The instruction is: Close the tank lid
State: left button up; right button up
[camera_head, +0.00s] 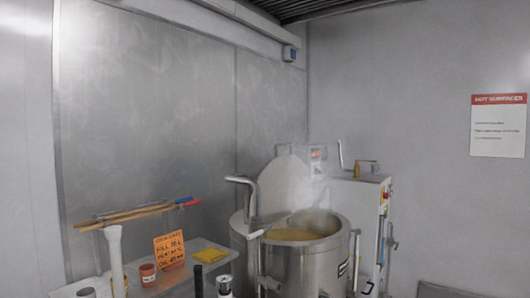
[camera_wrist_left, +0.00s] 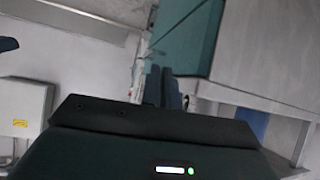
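The steel tank (camera_head: 308,268) stands right of centre in the head view, with its mouth open and yellowish-brown contents (camera_head: 290,234) inside under faint steam. The tank lid (camera_head: 285,187), a round grey plate, stands raised and steeply tilted at the back left of the mouth. A bent metal pipe (camera_head: 243,183) rises at the tank's left side. In the left wrist view my left gripper (camera_wrist_left: 163,75) shows two dark fingers close together with nothing visible between them. It is away from the tank and lid, which do not show there. My right gripper is in neither view.
A table (camera_head: 215,268) left of the tank holds an orange note (camera_head: 169,249), a brown cup (camera_head: 148,274) and a yellow cloth (camera_head: 210,255). A control cabinet (camera_head: 358,205) stands behind the tank. The wall at the right is bare except for a sign (camera_head: 498,125).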

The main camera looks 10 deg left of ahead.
aim_at(265, 210)
jog(key=i+l, duration=0.6)
jog(key=l, duration=0.15)
jog(key=i+l, duration=0.55)
jog(key=l, duration=0.2)
